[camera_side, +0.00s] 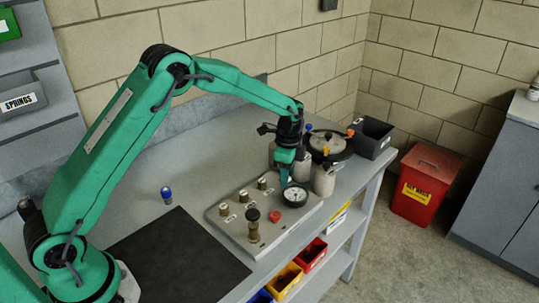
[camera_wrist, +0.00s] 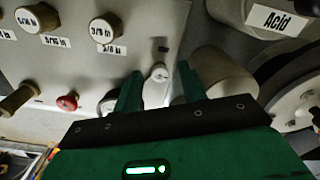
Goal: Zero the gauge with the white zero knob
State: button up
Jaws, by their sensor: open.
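The white zero knob (camera_wrist: 157,86) shows in the wrist view, a pale pointed shape standing at the panel's edge. My gripper (camera_wrist: 160,92) is open, with one green finger on each side of the knob. I cannot tell whether either finger touches it. In the side view my gripper (camera_side: 284,184) points down at the far right part of the grey panel (camera_side: 222,228), just behind the round gauge (camera_side: 295,196). The gauge has a white dial and dark rim; its needle is too small to read. The knob is not distinguishable in the side view.
A red knob (camera_side: 275,215), a black-topped valve (camera_side: 253,222) and several capped fittings (camera_side: 243,195) stand on the panel. Pale canisters (camera_side: 324,180) and a dark round-topped pot (camera_side: 330,146) crowd the right side. A black mat (camera_side: 178,262) lies clear at left.

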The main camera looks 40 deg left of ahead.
notch_tip(320, 180, up, 7)
jog(key=shift+r, duration=0.4)
dwell(0.4)
jog(key=shift+r, duration=0.1)
